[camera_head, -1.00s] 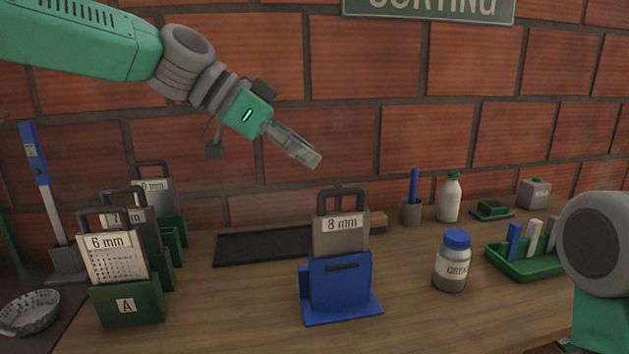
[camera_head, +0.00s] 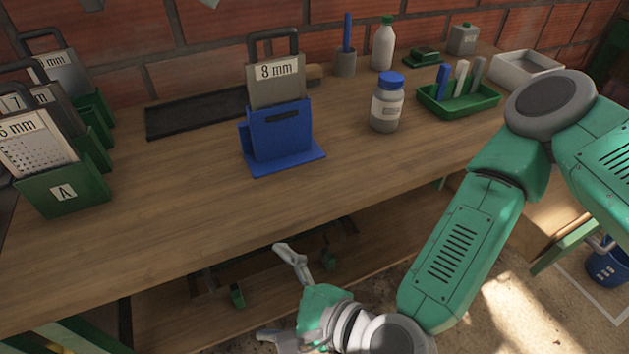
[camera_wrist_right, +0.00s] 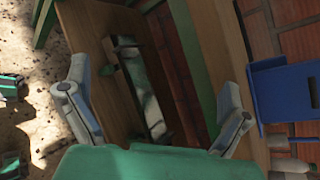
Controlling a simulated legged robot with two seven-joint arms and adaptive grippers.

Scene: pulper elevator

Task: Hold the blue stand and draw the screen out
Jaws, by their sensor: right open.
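The blue stand (camera_head: 280,135) stands upright on the wooden bench. The screen (camera_head: 275,85), labelled 8 mm, sits upright in it, its plate and dark handle showing above; its lower part is hidden in the stand. My right gripper (camera_head: 271,291) is open and empty, low in front of the bench edge, below and apart from the stand. In the right wrist view the open fingers (camera_wrist_right: 153,78) point toward the bench's underside, and the blue stand (camera_wrist_right: 287,92) shows at the right edge. Of my left gripper only a small tip (camera_head: 201,3) shows at the top edge.
Green stands with screens (camera_head: 65,190) are at the left. A dark mat (camera_head: 195,115) lies behind the blue stand. A blue-lidded jar (camera_head: 387,105) and a green tray (camera_head: 460,103) stand to its right. The bench front is clear. A lower shelf (camera_head: 190,325) lies beneath.

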